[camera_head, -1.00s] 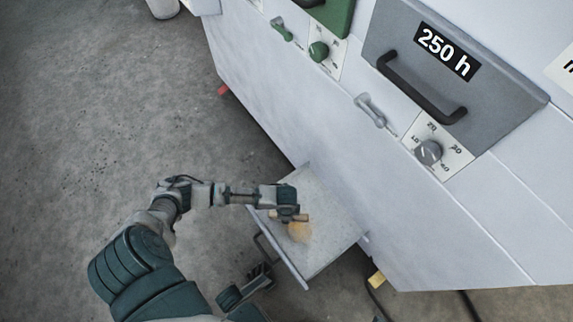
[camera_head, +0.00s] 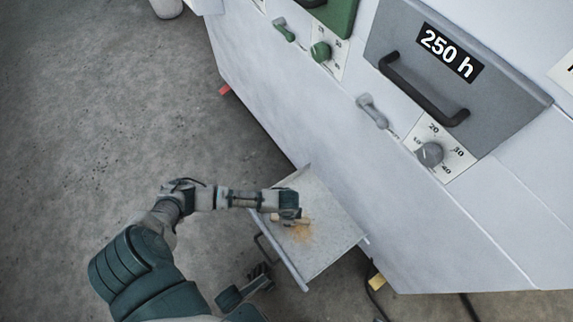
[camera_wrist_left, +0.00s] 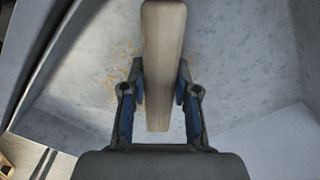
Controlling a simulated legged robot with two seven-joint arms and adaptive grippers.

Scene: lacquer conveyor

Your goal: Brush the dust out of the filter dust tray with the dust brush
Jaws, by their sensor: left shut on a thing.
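The filter dust tray (camera_head: 322,250) is a light grey open tray pulled out from the foot of the white machine. An orange-brown patch of dust (camera_head: 303,234) lies on its floor, and specks of it show in the left wrist view (camera_wrist_left: 118,77). My left gripper (camera_head: 290,213) is over the tray, shut on the wooden handle of the dust brush (camera_wrist_left: 163,60). The brush handle also shows in the head view (camera_head: 296,221). The bristles are not clearly seen in either view.
The white machine (camera_head: 270,120) fills the right side, with a grey drawer (camera_head: 400,35) marked "250 h", a green panel (camera_head: 340,14) and knobs. A dark handle (camera_head: 266,249) is on the tray's front.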

